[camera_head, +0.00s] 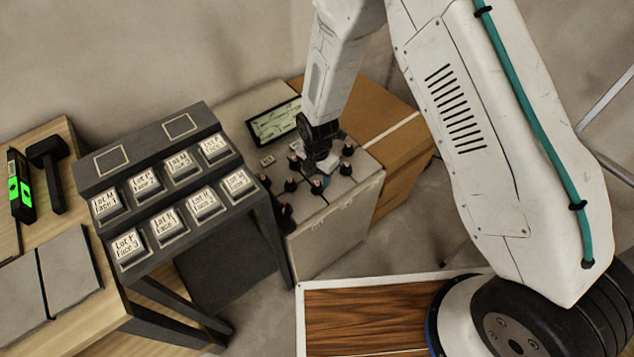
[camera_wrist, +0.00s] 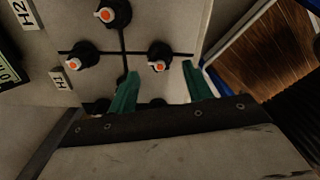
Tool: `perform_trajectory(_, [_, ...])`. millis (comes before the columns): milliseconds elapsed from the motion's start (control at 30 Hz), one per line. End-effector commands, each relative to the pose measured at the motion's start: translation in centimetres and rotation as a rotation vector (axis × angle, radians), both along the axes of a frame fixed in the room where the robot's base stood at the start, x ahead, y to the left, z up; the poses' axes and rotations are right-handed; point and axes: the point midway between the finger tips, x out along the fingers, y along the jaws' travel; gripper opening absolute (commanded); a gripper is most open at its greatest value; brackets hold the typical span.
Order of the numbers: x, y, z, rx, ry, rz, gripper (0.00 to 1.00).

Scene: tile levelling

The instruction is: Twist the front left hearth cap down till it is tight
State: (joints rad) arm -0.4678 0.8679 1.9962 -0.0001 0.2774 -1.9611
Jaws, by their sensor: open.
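Several black caps with orange-red tops stand on the pale tiled top of a bench (camera_head: 335,215). In the head view, one cap (camera_head: 316,187) is at the front edge and another cap (camera_head: 291,185) is left of it. I cannot tell for sure which is the front left hearth cap. My gripper (camera_wrist: 160,68) points down over the tiles, its teal fingers apart and empty. In the wrist view a cap (camera_wrist: 158,57) shows just beyond and between the fingertips, and another cap (camera_wrist: 85,55) is left of them. Dark caps near the gripper base are partly hidden.
A label H1 (camera_wrist: 60,80) and a label H2 (camera_wrist: 22,14) lie left of the caps. A dark rack with labelled blocks (camera_head: 165,225) stands left of the bench. A green display (camera_head: 273,122) is behind the caps. A wood-topped panel (camera_head: 360,320) lies in front.

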Motion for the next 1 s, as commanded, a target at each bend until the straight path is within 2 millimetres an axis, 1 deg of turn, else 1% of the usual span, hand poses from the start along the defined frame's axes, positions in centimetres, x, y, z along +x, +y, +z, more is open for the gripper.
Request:
perform_trajectory(33, [-0.1,0.0,-1.0,-0.002,0.003,-0.001,0.50])
perform_trajectory(100, [0.0,0.0,-1.9,-0.001,0.002,-0.001,0.50])
perform_trajectory(233, [0.0,-0.1,-3.3,-0.001,0.002,-0.002,0.50])
perform_trajectory(367, [0.0,0.0,-3.9,0.000,0.000,-0.002,0.50])
perform_trajectory(600, [0.0,0.0,-3.9,0.000,0.000,-0.003,0.50])
perform_trajectory(667, [0.0,0.0,-3.9,0.000,0.000,-0.003,0.33])
perform_trajectory(700, [0.0,0.0,-3.9,0.000,0.000,-0.003,0.22])
perform_trajectory(767, [0.0,0.0,-3.9,0.000,0.000,-0.003,0.06])
perform_trajectory(1000, [0.0,0.0,-3.9,0.000,0.000,-0.011,0.05])
